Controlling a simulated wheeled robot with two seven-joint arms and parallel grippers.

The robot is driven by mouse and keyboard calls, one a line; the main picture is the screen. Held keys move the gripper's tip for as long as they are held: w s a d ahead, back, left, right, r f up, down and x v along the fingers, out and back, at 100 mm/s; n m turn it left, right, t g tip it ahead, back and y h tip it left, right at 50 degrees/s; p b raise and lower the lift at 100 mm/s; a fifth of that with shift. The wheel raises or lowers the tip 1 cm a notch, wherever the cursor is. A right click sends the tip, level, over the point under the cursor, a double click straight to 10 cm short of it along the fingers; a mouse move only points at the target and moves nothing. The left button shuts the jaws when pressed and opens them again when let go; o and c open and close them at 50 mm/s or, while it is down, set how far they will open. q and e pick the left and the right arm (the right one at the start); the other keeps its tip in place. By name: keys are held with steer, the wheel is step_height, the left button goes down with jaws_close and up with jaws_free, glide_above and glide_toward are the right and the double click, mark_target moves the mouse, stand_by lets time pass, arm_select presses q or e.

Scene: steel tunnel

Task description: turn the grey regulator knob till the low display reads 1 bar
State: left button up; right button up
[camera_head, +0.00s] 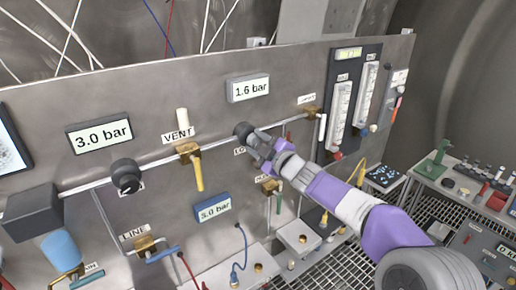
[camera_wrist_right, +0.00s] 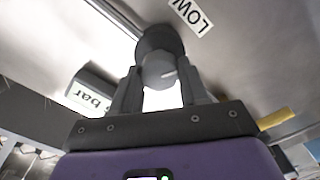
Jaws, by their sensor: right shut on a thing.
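The grey regulator knob (camera_head: 243,130) sticks out of the steel panel, below a display (camera_head: 248,88) that reads 1.6 bar. A label partly hidden by my gripper sits under it. My right gripper (camera_head: 256,146) reaches in from the right and is shut on this knob. In the right wrist view the knob (camera_wrist_right: 160,62) stands between the two fingers of my right gripper (camera_wrist_right: 160,95), with a LOW label (camera_wrist_right: 190,14) beside it. The display's edge (camera_wrist_right: 88,95) shows there upside down, with "bar" visible. My left gripper is not in view.
A second dark knob (camera_head: 126,176) sits left, under a 3.0 bar display (camera_head: 99,134). The VENT valve (camera_head: 189,152) with its yellow handle lies between the knobs. A blue-framed 5.0 bar display (camera_head: 212,208) is lower. Flow tubes (camera_head: 340,112) stand right of the gripper.

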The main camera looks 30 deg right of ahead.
steer(key=shift+n, duration=0.6)
steer(key=o, duration=1.1)
steer(key=shift+c, duration=0.2)
steer(key=shift+s, duration=0.1)
steer(key=s, duration=0.7)
steer(key=shift+s+d, duration=0.2)
steer(key=shift+d, duration=0.1)
steer(key=shift+w+f, duration=0.1)
